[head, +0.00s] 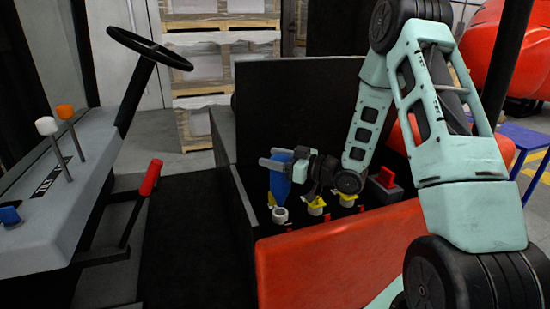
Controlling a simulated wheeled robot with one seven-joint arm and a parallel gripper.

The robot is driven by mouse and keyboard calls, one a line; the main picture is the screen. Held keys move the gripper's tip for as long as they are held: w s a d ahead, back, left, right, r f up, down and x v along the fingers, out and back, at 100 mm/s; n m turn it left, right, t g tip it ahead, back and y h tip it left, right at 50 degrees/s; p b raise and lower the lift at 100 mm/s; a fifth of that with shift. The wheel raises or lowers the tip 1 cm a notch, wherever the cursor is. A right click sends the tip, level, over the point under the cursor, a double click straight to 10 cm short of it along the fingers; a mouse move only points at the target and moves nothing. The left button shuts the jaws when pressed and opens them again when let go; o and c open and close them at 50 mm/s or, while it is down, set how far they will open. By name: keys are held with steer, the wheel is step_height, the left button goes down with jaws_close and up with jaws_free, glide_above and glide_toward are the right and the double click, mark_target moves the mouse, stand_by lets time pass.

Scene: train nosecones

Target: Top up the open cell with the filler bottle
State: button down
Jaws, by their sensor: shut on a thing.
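My gripper (282,161) is shut on a blue filler bottle (279,184), reaching it from the right. The bottle hangs roughly upright over the left end of the battery, with its narrow end low. The open cell (280,215) shows as a pale round neck just below the bottle. I cannot tell whether the bottle's tip touches the neck or is apart from it. Several other cells in the row have yellow caps (316,205); one yellow cap (347,198) stands farther right. My wrist hides part of the battery top behind it.
A red panel (340,255) stands in front of the battery, and a dark raised cover (290,100) behind it. A red and grey connector (386,180) sits to the right. The steering wheel (150,48) and a red-handled lever (150,178) are to the left.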

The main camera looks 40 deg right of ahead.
mark_target(275, 172)
steer(key=shift+f+b, duration=1.65)
steer(key=shift+f, duration=0.5)
steer(key=shift+r, duration=0.1)
stand_by(1.1)
steer(key=shift+r+p, duration=5.5)
steer(key=shift+r, duration=1.95)
